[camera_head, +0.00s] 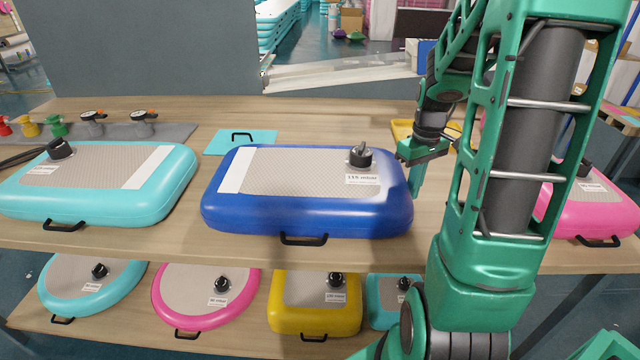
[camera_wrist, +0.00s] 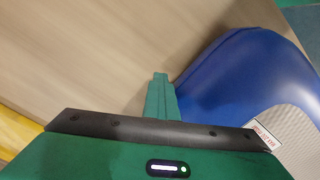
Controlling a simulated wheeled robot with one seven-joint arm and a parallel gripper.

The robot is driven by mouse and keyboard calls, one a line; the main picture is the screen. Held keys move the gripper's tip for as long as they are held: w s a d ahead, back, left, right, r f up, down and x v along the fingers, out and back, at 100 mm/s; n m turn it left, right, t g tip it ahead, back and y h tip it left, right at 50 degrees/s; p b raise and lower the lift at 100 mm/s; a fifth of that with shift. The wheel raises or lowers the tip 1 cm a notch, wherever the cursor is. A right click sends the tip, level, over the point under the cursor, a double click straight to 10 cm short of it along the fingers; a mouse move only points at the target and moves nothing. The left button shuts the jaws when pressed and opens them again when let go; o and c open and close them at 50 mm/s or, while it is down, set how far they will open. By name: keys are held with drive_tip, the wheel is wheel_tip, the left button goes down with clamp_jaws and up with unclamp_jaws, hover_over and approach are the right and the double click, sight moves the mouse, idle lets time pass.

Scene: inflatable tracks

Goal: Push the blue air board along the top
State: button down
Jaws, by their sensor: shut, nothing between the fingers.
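The blue air board (camera_head: 310,222) lies flat on the wooden table top, with a grey patterned top, a white strip, a black valve and a label. Its black handle (camera_head: 303,239) faces the front edge. My gripper (camera_head: 416,190) is at the board's right end, fingers pointing down, shut and empty. In the wrist view the shut fingers (camera_wrist: 160,98) are right beside the blue board's rounded side (camera_wrist: 235,75); whether they touch it I cannot tell.
A turquoise board (camera_head: 165,190) lies left of the blue one, with a narrow gap between. A turquoise mat (camera_head: 225,148) lies behind. A pink board (camera_head: 590,205) is at the right, partly behind my arm. Several smaller boards sit on the lower shelf (camera_head: 255,340).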

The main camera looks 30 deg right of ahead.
drive_tip(key=shift+w+a, duration=0.1)
drive_tip(key=shift+a, duration=0.1)
drive_tip(key=shift+d, duration=0.1)
drive_tip(key=shift+s+d, duration=0.4)
drive_tip(key=shift+d, duration=0.25)
drive_tip(key=shift+s+d, duration=0.4)
drive_tip(key=shift+d, duration=0.2)
wheel_tip(320, 180, up, 10)
idle(0.4)
drive_tip(key=shift+a, duration=0.1)
idle(0.3)
drive_tip(key=s+a+f+m, duration=0.2)
drive_tip(key=s+a+m, duration=0.4)
drive_tip(key=s+a, duration=0.8)
drive_tip(key=shift+s+a+f, duration=0.3)
drive_tip(key=shift+a+f, duration=0.05)
drive_tip(key=shift+a, duration=0.25)
drive_tip(key=shift+w, duration=0.15)
